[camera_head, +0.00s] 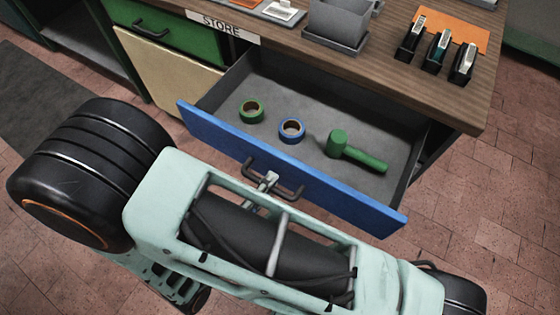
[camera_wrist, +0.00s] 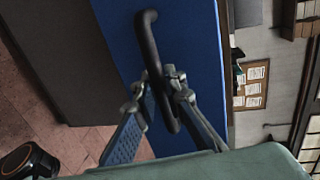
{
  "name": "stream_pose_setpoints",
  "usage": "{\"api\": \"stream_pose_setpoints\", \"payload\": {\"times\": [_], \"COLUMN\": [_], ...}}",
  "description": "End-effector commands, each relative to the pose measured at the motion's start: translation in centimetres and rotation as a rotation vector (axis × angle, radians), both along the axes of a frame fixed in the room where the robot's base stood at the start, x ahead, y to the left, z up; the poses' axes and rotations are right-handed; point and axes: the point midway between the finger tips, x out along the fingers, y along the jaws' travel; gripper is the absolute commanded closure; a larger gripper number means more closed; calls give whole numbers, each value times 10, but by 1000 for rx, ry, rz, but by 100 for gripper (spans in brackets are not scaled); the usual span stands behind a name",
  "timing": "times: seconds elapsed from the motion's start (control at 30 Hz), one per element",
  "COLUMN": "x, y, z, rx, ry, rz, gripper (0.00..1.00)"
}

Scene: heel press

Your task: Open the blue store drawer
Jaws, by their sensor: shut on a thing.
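The blue store drawer (camera_head: 340,190) stands pulled well out from under the wooden bench, below the STORE label (camera_head: 223,26). Its inside shows a green tape roll (camera_head: 251,111), a blue tape roll (camera_head: 292,131) and a green mallet (camera_head: 356,152). My gripper (camera_head: 267,180) is at the dark bar handle (camera_head: 290,193) on the drawer front. In the wrist view my gripper (camera_wrist: 160,92) has its fingers shut on the handle (camera_wrist: 149,42), against the blue front (camera_wrist: 205,65). My arm hides part of the floor before the drawer.
The bench top (camera_head: 455,90) carries a grey bin (camera_head: 338,22) and several clamp-like tools in black holders (camera_head: 440,48). A green drawer (camera_head: 150,24) and a cream front (camera_head: 168,68) are to the left, both closed. Tiled floor (camera_head: 500,210) lies clear at right.

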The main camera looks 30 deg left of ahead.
Motion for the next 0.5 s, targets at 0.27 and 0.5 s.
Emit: {"api": "stream_pose_setpoints", "payload": {"times": [0.27, 0.5], "x": [-23, -26], "y": [2, 2], "z": [0, 0], "rx": [0, 0], "ry": [0, -1], "rz": [-2, -2], "gripper": [100, 100]}}
